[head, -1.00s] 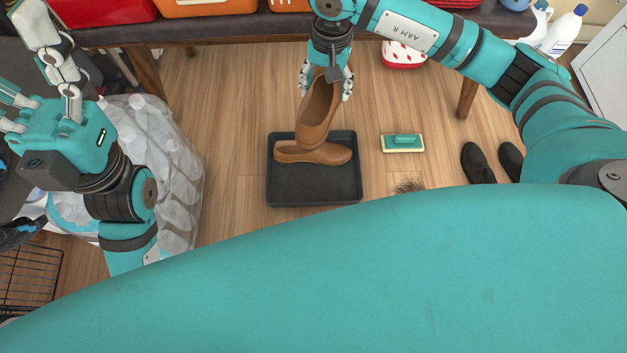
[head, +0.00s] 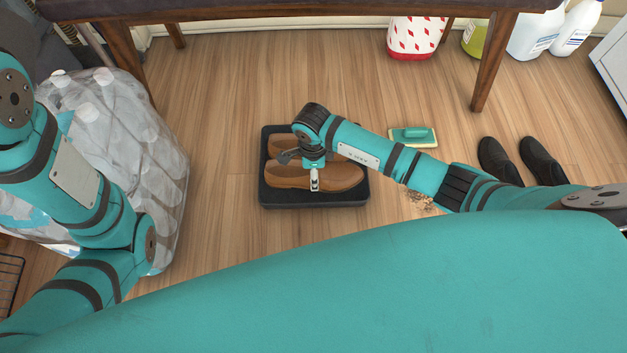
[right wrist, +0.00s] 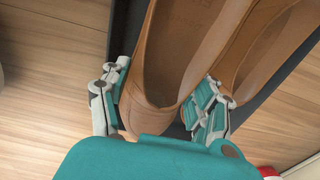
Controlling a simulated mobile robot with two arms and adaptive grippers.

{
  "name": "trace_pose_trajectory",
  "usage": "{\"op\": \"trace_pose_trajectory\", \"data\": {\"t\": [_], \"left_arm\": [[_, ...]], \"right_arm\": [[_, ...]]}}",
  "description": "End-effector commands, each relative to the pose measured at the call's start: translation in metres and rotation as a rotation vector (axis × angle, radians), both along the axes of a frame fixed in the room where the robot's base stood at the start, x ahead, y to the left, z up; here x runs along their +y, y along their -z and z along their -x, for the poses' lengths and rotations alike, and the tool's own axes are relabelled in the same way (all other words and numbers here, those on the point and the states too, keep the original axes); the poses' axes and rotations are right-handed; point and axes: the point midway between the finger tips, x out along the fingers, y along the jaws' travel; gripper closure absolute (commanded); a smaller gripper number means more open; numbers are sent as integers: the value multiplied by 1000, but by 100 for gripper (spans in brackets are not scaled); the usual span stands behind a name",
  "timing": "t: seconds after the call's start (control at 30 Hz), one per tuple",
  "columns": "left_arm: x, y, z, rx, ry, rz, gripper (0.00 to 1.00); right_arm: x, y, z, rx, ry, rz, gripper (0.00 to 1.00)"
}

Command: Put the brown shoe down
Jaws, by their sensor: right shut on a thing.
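Two brown shoes are in the black tray (head: 313,200) on the floor. The near brown shoe (head: 345,178) lies flat and lengthwise across the tray's front half; the other brown shoe (head: 282,147) lies behind it, partly hidden by my arm. My right gripper (head: 315,182) comes down from above and is shut on the near shoe. In the right wrist view, its fingers (right wrist: 160,108) are on both sides of the held brown shoe (right wrist: 165,50), with the other brown shoe (right wrist: 262,45) close beside it. My left gripper is out of view; only its arm shows at the left.
A green-topped brush (head: 414,136) lies right of the tray. Black shoes (head: 541,160) stand further right. Dirt (head: 420,201) lies near my right arm. A clear bag (head: 140,130) fills the left side. A bench (head: 300,11) spans the back. Floor left of the tray is clear.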

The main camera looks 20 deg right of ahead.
Motion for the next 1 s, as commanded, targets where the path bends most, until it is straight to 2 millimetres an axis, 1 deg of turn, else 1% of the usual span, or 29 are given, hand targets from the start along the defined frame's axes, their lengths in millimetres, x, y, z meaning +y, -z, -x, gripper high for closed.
{"op": "trace_pose_trajectory", "data": {"t": [0.03, 0.17, 0.4, 0.63, 0.77, 0.8, 0.97, 1.0], "left_arm": [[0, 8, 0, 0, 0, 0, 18], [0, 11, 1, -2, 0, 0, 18], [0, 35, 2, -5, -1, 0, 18], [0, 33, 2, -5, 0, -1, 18], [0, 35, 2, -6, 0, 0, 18], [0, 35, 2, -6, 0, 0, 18], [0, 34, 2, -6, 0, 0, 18], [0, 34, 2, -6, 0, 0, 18]], "right_arm": [[1, 9, 0, -1, 1, -2, 81], [0, 15, -1, -2, 1, -1, 81], [1, 48, -1, -2, 0, -3, 81], [0, 46, -1, -3, -2, -1, 81], [0, 49, -1, -2, -2, 0, 81], [0, 50, -1, -2, -2, 0, 37], [0, 49, -1, -1, -1, -1, 16], [0, 49, -1, -1, -1, -1, 14]]}}
